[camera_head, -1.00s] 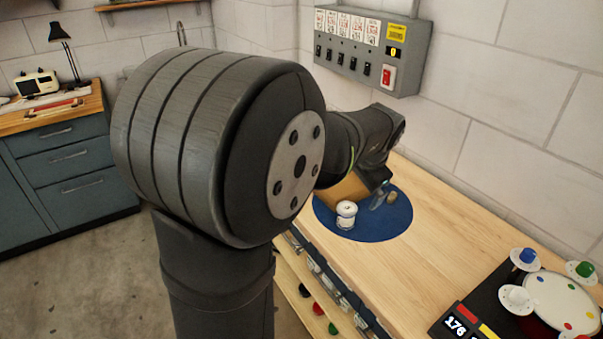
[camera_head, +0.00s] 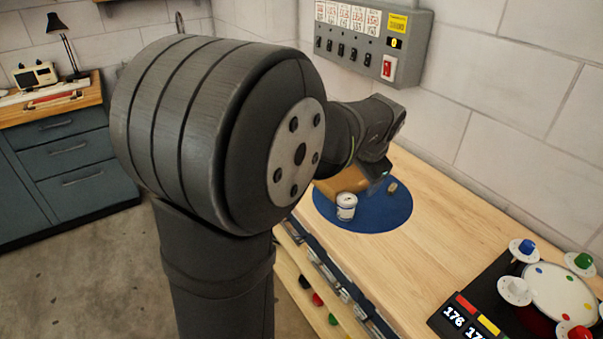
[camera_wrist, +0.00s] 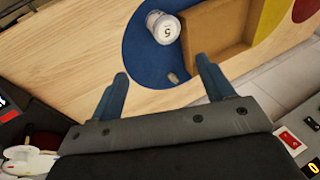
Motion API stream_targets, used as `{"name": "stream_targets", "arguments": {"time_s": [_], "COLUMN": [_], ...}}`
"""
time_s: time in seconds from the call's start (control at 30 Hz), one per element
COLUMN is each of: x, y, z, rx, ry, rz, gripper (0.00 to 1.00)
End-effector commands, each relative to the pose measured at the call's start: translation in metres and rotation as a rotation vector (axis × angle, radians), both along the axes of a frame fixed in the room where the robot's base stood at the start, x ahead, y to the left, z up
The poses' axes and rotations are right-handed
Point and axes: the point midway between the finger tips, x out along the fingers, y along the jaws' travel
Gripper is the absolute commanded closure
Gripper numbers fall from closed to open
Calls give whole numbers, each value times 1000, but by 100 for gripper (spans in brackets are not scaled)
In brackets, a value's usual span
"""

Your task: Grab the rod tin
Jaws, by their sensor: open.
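A white tin (camera_head: 347,207) with a lid stands on the round blue mat (camera_head: 375,218) on the wooden bench. I take it as the rod tin. In the wrist view the tin (camera_wrist: 163,27), marked "5", lies at the top, beyond my fingertips and close to the tan open box. My gripper (camera_wrist: 162,72) is open and empty, with its blue-grey fingers apart. In the head view my gripper (camera_head: 376,187) is over the mat, right of the tin and partly hidden by my arm. It is not touching the tin.
The tan box (camera_wrist: 218,35) is beside the tin. A small tan piece (camera_wrist: 174,78) lies on the mat between the finger directions; it also shows in the head view (camera_head: 392,187). A switch box (camera_head: 375,40) is on the wall. A drum unit (camera_head: 560,298) stands at the right.

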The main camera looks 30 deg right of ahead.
Motion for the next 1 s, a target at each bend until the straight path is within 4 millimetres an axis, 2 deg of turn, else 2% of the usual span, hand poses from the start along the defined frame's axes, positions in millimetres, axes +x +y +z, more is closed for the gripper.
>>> {"name": "stream_targets", "arguments": {"time_s": [0.13, 0.3, 0.4, 0.53, 1.0], "x": [14, 45, 55, 59, 66], "y": [-4, -11, -14, -17, -29], "z": [-3, -9, -11, -19, -113], "rx": [-12, -41, -50, -52, -51], "ry": [70, 246, 320, 357, 356], "rz": [118, 403, 514, 566, 563], "gripper": [26, 26, 26, 26, 26]}}
